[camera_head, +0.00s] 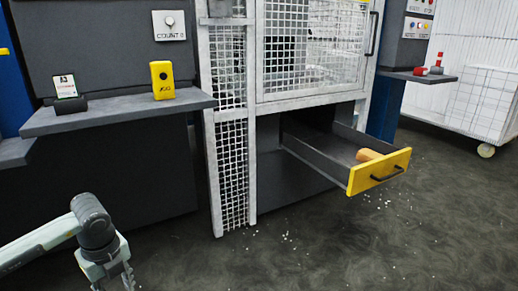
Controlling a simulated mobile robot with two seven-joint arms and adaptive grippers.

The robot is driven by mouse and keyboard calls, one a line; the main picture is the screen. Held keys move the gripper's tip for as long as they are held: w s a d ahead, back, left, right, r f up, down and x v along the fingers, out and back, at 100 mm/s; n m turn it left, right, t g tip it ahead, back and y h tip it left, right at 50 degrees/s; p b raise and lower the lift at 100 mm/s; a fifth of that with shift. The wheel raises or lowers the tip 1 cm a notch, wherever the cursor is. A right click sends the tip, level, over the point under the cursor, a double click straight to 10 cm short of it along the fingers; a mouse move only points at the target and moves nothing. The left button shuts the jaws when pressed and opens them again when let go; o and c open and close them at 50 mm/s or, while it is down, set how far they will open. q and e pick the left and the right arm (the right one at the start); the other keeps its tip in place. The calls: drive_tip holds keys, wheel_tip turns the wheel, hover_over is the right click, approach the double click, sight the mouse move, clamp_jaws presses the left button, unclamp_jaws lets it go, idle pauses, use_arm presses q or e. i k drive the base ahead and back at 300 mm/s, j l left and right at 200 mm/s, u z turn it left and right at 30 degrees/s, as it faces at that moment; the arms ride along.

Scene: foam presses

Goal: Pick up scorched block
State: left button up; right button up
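A tan-orange block (368,155) lies in the open drawer (318,156), close against its yellow front panel (380,171). My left gripper (114,283) is at the lower left, pointing down, well apart from the drawer. Its fingertips are cut off by the bottom edge, so its opening is unclear. My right gripper is not in view.
White mesh guarding (232,170) stands left of the drawer. A grey shelf (120,112) holds a yellow device (162,80) and a card (65,86). A small shelf (420,77) with red items is at right. White crumbs dot the otherwise open floor (300,255).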

sight(365, 155)
drive_tip(key=u, duration=0.45)
drive_tip(key=i+u, duration=0.1)
drive_tip(key=u, duration=0.35)
drive_tip(key=l+u, duration=0.1)
drive_tip(key=u, duration=0.3)
drive_tip(key=i+u, duration=0.1)
drive_tip(key=u, duration=0.35)
drive_tip(key=i+l+z, duration=0.1)
drive_tip(key=l+z, duration=0.15)
drive_tip(key=l, duration=0.75)
drive_tip(key=l+z, duration=0.4)
drive_tip(key=l, duration=0.7)
drive_tip(key=l+u, duration=0.1)
drive_tip(key=l, duration=0.45)
drive_tip(key=k+l+u, duration=0.15)
drive_tip(key=l, duration=0.4)
drive_tip(key=l+z, duration=0.15)
drive_tip(key=l, duration=0.2)
drive_tip(key=i+l+z, duration=0.15)
drive_tip(key=l, duration=0.2)
drive_tip(key=l+z, duration=0.1)
drive_tip(key=l, duration=0.25)
drive_tip(key=l+z, duration=0.1)
drive_tip(key=z, duration=0.3)
drive_tip(key=i+l+z, duration=0.1)
drive_tip(key=z, duration=0.35)
drive_tip(key=l+z, duration=0.1)
drive_tip(key=z, duration=0.3)
drive_tip(key=i+z, duration=0.15)
drive_tip(key=z, duration=0.25)
